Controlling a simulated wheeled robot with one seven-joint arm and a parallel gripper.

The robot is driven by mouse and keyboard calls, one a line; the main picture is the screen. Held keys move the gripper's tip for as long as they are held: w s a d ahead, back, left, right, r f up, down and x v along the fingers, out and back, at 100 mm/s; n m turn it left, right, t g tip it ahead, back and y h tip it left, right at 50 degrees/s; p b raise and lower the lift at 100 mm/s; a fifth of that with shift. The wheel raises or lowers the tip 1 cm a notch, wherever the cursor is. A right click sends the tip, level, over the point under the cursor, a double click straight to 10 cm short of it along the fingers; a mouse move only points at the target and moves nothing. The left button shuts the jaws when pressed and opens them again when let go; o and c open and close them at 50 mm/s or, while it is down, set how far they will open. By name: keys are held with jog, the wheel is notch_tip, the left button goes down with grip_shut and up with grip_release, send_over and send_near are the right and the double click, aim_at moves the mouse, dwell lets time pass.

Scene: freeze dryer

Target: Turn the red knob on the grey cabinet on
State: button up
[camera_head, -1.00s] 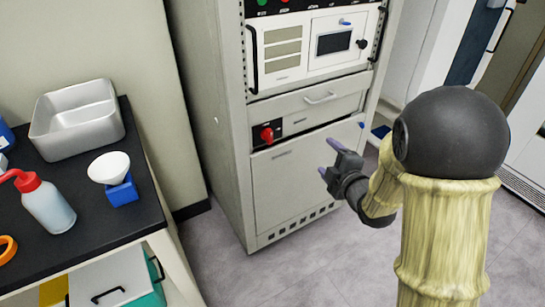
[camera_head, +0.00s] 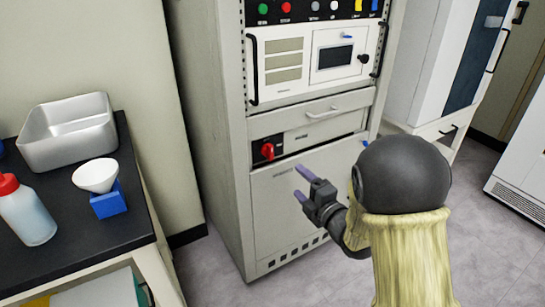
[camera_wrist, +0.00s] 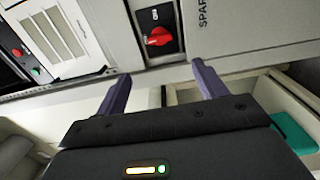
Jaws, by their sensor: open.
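The red knob (camera_head: 268,151) sits on a black plate at the left of the grey cabinet (camera_head: 217,140), just below the drawer. In the wrist view the red knob (camera_wrist: 158,37) shows beyond and between my fingertips, with "ON" lettering beside it. My gripper (camera_head: 300,183) is open and empty, in front of the cabinet's lower panel, below and right of the knob. In the wrist view my gripper's two purple fingers (camera_wrist: 160,82) are spread apart and do not touch the knob.
A drawer handle (camera_head: 323,114) sticks out above the knob. A black bench (camera_head: 95,232) at left holds a metal tray (camera_head: 70,150), a white funnel on a blue block (camera_head: 108,203) and a wash bottle (camera_head: 27,214).

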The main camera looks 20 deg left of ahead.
aim_at(272, 154)
jog(key=b+x, duration=0.2)
jog(key=x, duration=1.3)
jog(key=shift+w+a+b, duration=0.1)
jog(key=shift+w+b, duration=0.15)
jog(key=shift+b, duration=0.05)
jog(key=c, duration=1)
